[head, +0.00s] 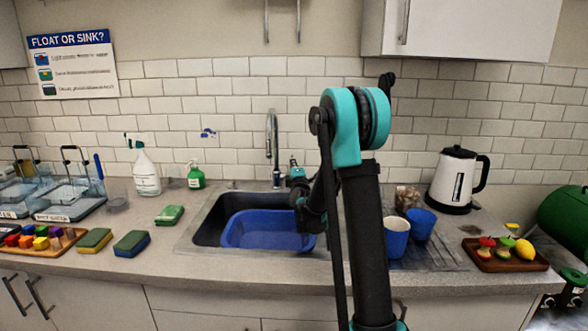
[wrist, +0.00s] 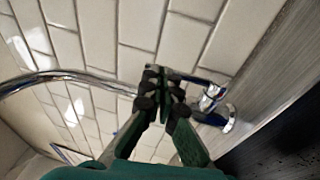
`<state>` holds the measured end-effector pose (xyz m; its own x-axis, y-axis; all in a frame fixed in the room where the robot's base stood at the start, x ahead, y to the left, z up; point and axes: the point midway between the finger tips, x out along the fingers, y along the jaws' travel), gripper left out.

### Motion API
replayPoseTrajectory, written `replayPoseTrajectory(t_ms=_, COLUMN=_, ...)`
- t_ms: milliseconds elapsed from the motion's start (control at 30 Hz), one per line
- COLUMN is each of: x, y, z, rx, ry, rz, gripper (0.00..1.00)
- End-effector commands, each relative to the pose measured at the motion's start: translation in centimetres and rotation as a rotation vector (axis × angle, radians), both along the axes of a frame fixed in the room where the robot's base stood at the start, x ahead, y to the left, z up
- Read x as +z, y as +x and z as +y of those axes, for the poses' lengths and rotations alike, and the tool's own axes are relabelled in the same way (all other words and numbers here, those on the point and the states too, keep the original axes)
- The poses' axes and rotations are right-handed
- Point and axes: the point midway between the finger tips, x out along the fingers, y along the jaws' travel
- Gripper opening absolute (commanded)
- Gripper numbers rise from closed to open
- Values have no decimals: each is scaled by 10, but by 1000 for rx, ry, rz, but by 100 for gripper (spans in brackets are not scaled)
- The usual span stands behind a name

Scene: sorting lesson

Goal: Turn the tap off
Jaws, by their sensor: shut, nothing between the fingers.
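The chrome tap (head: 272,140) stands behind the sink, with its tall spout curving up against the white tile wall. In the wrist view its body (wrist: 212,98) is right of my fingertips, and the curved spout (wrist: 60,78) runs off to the left. My gripper (head: 294,162) is beside the tap's right side. In the wrist view my gripper (wrist: 155,78) is shut with its fingertips together and empty. A thin lever-like part at the tap's top reaches toward the fingertips; I cannot tell whether they touch it. No running water can be made out.
A blue basin (head: 262,230) sits in the dark sink (head: 206,222). Blue cups (head: 396,238) and a kettle (head: 457,180) stand to the right. Spray bottles (head: 146,168) and sponges (head: 131,243) are to the left. My arm hides part of the counter right of the sink.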

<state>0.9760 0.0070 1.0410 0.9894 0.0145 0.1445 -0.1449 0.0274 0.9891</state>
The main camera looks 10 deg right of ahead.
Motion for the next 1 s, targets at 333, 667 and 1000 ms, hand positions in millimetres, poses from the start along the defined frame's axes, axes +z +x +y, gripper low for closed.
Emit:
replayPoseTrajectory(t_ms=333, x=0, y=1, z=0, rx=0, ry=0, rz=0, gripper=0)
replayPoseTrajectory(t_ms=667, x=7, y=24, z=-2, rx=0, ry=1, rz=-1, gripper=0)
replayPoseTrajectory(t_ms=1000, x=9, y=23, z=-5, rx=-3, ry=0, rz=-4, gripper=0)
